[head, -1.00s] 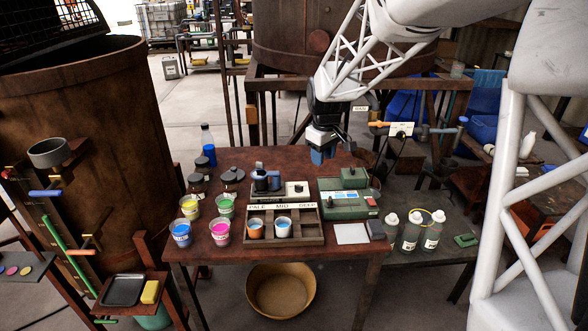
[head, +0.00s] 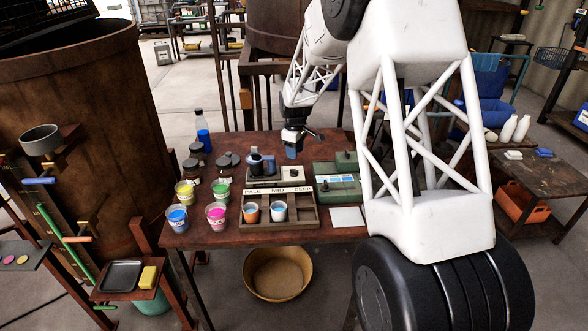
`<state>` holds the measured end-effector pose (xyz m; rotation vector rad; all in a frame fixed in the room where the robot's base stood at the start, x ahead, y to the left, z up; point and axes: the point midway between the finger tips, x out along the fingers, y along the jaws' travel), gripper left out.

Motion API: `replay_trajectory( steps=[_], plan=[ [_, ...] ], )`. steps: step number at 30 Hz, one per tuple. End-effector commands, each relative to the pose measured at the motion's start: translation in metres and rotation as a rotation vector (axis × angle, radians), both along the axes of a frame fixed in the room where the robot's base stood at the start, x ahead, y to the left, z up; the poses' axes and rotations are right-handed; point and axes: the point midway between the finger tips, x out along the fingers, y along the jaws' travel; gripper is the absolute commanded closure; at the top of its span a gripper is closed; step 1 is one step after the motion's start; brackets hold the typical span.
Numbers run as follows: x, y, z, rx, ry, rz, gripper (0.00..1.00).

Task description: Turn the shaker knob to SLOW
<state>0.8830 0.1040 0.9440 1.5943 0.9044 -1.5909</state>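The shaker appears to be the pale, low device (head: 284,171) on the brown table, behind the rack marked PALE, MID and DEEP. A dark blue vessel (head: 260,165) stands on its left part. A small dark knob (head: 296,183) shows on its front right; its setting is too small to read. My gripper (head: 292,153) points down above and behind the shaker's right side, apart from the knob. Its bluish fingertips are too small to show whether they are open or shut.
The rack (head: 265,223) holds an orange-brown cup (head: 250,211) and a pale blue cup (head: 279,211). A green device (head: 336,182) stands right of the shaker. Paint cups and dark jars (head: 196,150) stand to the left. My large white arm covers the table's right side.

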Motion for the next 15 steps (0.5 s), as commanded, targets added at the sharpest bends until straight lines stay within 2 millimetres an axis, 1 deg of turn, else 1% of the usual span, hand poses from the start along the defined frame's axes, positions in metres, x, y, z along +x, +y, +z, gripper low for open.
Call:
replay_trajectory(
  steps=[4,15],
  plan=[
    [0.006,0.0022,-0.0066,0.0,0.002,0.013,0.62],
    [0.006,0.0024,-0.0073,0.0,0.002,0.014,0.62]
  ],
)
